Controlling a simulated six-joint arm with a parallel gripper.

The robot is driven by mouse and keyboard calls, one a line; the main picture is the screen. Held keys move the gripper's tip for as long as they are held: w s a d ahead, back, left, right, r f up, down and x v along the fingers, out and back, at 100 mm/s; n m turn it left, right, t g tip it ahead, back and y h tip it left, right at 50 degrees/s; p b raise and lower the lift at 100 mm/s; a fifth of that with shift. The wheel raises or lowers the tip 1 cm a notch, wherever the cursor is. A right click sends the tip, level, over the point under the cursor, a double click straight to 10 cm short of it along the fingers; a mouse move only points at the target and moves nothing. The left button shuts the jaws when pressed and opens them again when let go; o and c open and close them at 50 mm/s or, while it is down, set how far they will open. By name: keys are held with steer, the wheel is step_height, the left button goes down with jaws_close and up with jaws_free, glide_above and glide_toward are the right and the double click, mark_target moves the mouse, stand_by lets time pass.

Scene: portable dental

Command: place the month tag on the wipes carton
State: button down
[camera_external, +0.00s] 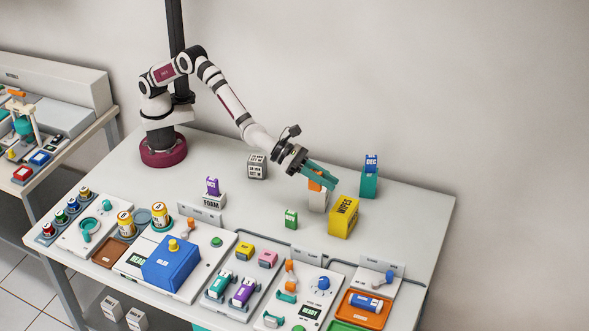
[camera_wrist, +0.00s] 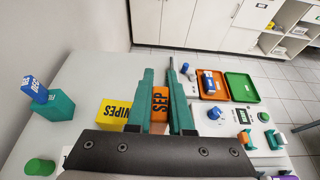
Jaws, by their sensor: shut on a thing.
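The month tag is a small orange block marked SEP (camera_wrist: 160,103); it sits between my teal fingers in the wrist view. My gripper (camera_external: 325,178) is shut on it. In the external view the orange tag (camera_external: 315,184) shows partly below the fingers, just above a white block (camera_external: 318,202); I cannot tell whether it touches that block. The yellow wipes carton (camera_external: 343,217) stands on the table right of and in front of the white block. In the wrist view the carton (camera_wrist: 115,112) is left of my fingers, partly hidden by them and the gripper body.
A blue DEC tag (camera_external: 371,163) stands on a teal box (camera_external: 369,185) at the right. A purple tag (camera_external: 213,186) is on the FOAM box (camera_external: 209,201). A green block (camera_external: 291,218) stands left of the carton. Trays and dental devices fill the front edge. The back table is mostly clear.

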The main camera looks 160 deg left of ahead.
steer(key=s+a+f, duration=0.1)
steer(key=a+f, duration=0.9)
steer(key=shift+f, duration=0.15)
steer(key=shift+s, duration=0.1)
steer(key=c, duration=0.8)
jaws_free()
steer(key=shift+f, duration=0.1)
